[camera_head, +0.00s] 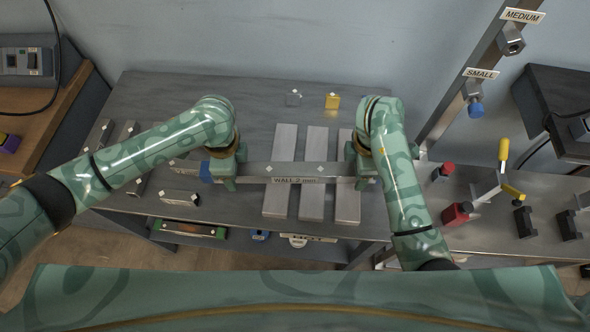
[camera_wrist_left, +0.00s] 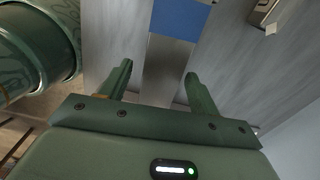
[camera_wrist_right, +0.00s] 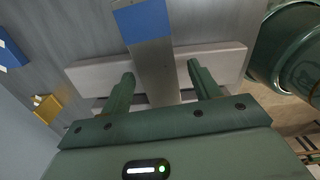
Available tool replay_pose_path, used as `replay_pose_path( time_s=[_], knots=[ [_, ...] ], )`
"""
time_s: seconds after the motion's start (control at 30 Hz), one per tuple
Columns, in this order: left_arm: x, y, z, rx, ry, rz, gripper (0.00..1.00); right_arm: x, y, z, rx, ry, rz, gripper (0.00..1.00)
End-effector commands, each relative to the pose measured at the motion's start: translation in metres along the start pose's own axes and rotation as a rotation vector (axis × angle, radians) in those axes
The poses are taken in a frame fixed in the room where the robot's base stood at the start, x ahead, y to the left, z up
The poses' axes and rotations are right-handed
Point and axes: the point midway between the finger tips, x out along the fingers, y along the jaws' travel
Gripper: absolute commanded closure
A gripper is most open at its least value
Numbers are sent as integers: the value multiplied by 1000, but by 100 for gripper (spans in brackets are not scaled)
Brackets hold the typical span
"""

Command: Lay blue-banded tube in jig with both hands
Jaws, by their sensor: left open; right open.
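The blue-banded tube is a grey square bar (camera_head: 258,169) lying left to right across three pale flat bars (camera_head: 314,205) on the grey table. A blue band (camera_head: 206,171) shows at its left end. My left gripper (camera_head: 224,176) is open near that end. In the left wrist view the tube (camera_wrist_left: 168,68) runs between the spread fingers, with the blue band (camera_wrist_left: 180,16) beyond. My right gripper (camera_head: 362,172) is open near the right end. In the right wrist view the tube (camera_wrist_right: 156,72) lies between the fingers, with a blue band (camera_wrist_right: 142,20) beyond. I cannot tell which thing is the jig.
A label (camera_head: 294,181) reads "WALL 2 mm". The right bench holds a yellow-handled clamp (camera_head: 503,152), red parts (camera_head: 457,213) and black blocks.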

Motion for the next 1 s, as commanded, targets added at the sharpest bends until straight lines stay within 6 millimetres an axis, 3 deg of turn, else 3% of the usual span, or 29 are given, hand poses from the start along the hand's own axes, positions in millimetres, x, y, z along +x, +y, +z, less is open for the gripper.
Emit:
replay_pose_path(
  time_s=[0.37, 0.47, 0.6, 1.0],
  knots=[
    [5, 0, 0, 0, 0, -1, 38, 5, 0, 0, 1, 1, 2, 38],
    [5, 0, 0, 0, 0, -1, 60, 5, 0, 0, 1, 1, 2, 60],
    [5, 0, 0, 0, 0, -1, 99, 5, 0, 0, 1, 1, 2, 99],
    [2, -1, 0, 0, 1, -4, 100, 2, 1, 0, 0, 1, 5, 100]
  ],
)
